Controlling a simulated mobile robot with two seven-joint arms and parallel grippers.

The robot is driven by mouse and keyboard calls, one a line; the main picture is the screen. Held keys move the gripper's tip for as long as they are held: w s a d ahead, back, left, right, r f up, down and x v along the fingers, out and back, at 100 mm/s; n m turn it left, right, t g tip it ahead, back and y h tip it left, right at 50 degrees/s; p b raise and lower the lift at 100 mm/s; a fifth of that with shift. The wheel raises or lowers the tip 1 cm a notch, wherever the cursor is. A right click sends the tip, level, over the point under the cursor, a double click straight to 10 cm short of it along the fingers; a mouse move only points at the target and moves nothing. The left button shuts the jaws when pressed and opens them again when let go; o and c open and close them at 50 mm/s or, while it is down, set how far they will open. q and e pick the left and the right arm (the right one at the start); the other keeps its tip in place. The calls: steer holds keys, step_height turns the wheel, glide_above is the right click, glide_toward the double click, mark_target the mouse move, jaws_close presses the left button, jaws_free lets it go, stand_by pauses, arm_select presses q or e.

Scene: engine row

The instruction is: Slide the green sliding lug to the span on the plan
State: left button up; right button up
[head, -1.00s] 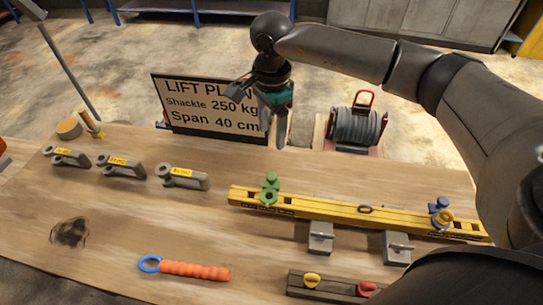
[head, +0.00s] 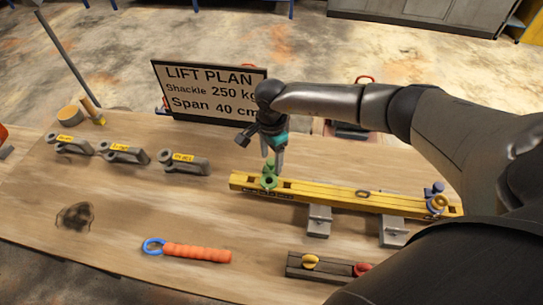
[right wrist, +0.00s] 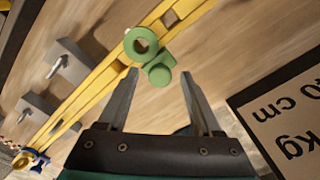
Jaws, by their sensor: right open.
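The green sliding lug (head: 269,180) sits near the left end of the yellow beam (head: 330,197). In the right wrist view the green lug (right wrist: 143,42) shows its ring and round knob. My right gripper (head: 273,160) is open just above and behind the lug. In the right wrist view its fingers (right wrist: 158,76) stand apart, with the knob between or just beyond the tips; I cannot tell if they touch it. The plan board (head: 210,92) reads "Shackle 250 kg, Span 40 cm", partly covered by my arm. A blue lug (head: 435,195) is at the beam's right end. My left gripper is out of view.
Grey blocks (head: 318,222) support the beam. Several tagged grey shackles (head: 185,163) lie to the left. An orange-handled tool (head: 197,253) and a dark holder with yellow and red pieces (head: 300,269) lie in front.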

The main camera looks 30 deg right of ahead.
steer(key=shift+f, duration=0.1)
jaws_close()
stand_by(0.5)
stand_by(0.9)
